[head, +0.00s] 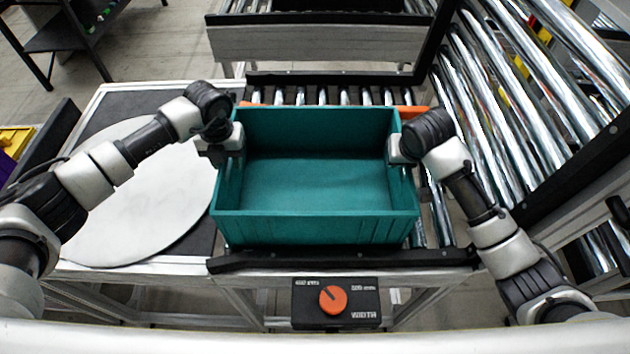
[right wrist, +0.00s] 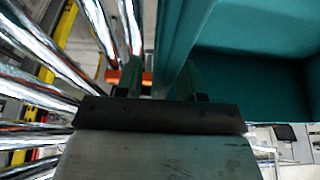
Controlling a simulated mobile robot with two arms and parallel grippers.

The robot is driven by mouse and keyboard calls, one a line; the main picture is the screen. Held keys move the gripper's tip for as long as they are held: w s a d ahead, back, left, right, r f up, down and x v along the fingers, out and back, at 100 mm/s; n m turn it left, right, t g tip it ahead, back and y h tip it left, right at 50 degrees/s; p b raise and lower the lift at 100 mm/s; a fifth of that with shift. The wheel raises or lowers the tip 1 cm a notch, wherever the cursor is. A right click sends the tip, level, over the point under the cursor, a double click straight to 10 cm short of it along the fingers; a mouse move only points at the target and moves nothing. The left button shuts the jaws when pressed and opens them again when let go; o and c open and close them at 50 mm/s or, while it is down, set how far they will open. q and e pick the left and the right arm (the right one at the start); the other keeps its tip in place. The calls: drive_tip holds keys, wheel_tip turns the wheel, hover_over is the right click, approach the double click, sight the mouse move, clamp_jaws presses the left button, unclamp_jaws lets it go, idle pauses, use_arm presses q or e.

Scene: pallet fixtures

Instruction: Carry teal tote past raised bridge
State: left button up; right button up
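The teal tote (head: 318,228) is empty and upright over a short roller section in the middle of the head view. Its rim and one wall show in the right wrist view (right wrist: 268,95). My left gripper (head: 230,142) is at the tote's left wall; its fingertips are hidden. My right gripper (head: 398,150) is at the right wall. In the right wrist view its two fingers (right wrist: 160,80) stand apart on either side of the wall, with a gap showing. An orange piece (head: 412,110) shows behind the tote's far right corner. I cannot identify a raised bridge.
A round pale plate (head: 140,210) lies on the table at left. Rollers (head: 330,96) lie behind the tote, and a long roller conveyor (head: 510,100) runs along the right. A black front rail (head: 340,259) and a box with an orange knob (head: 333,300) are in front.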

use_arm(q)
clamp_jaws()
use_arm(e)
clamp_jaws()
use_arm(q)
drive_tip(key=shift+r, duration=0.1)
use_arm(e)
drive_tip(key=shift+r, duration=0.1)
idle(0.9)
